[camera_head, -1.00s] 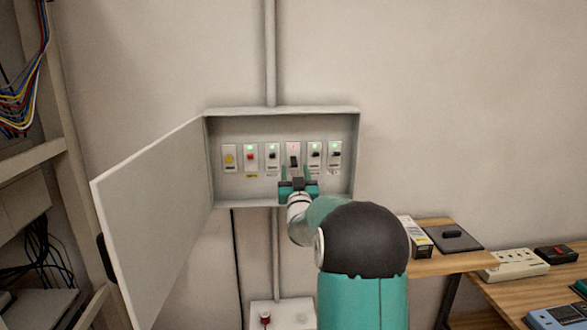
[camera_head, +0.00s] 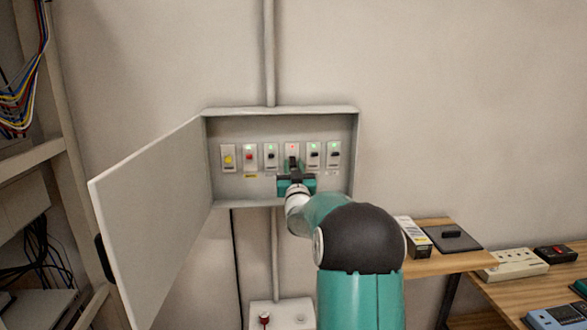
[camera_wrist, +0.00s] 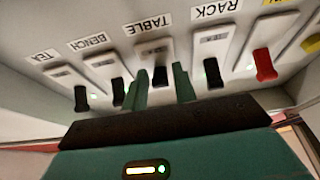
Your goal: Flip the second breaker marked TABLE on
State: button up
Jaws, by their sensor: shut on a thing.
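The breaker marked TABLE (camera_wrist: 155,50) is in the middle of the wrist view, with its label upside down. In the head view it is the breaker (camera_head: 292,149) with a red light, fourth from the left. My gripper (camera_wrist: 161,82) has its two green fingers on either side of the breaker's black lever (camera_wrist: 160,75) and is shut on it. In the head view my gripper (camera_head: 294,168) covers the lower part of this breaker. I see only one TABLE label.
The BENCH breaker (camera_wrist: 104,66) and RACK breaker (camera_wrist: 213,50) stand close on either side, with green lights in the head view. Red and yellow switches are at the panel's left. The grey box (camera_head: 280,112) has its door (camera_head: 150,220) swung open to the left.

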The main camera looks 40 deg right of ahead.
aim_at(293, 157)
jog(key=r+g+y, duration=0.1)
jog(key=g, duration=0.1)
jog(key=r+g+y, duration=0.1)
jog(key=g+y, duration=0.1)
jog(key=shift+s+a+r, duration=0.1)
jog(key=shift+s+a, duration=0.1)
jog(key=shift+w+d+r+g+y, duration=0.1)
jog(key=shift+r+g+y, duration=0.15)
jog(key=shift+g+y, duration=0.35)
jog(key=shift+s+r+g+y, duration=0.1)
jog(key=shift+r+g+y, duration=0.2)
jog(key=shift+g, duration=0.55)
jog(key=shift+w+d+r+g+y, duration=0.1)
jog(key=shift+r+g+y, duration=0.25)
jog(key=shift+g, duration=0.4)
jog(key=shift+f, duration=0.1)
jog(key=o, duration=1)
jog(key=shift+c, duration=0.2)
jog(key=v, duration=1.4)
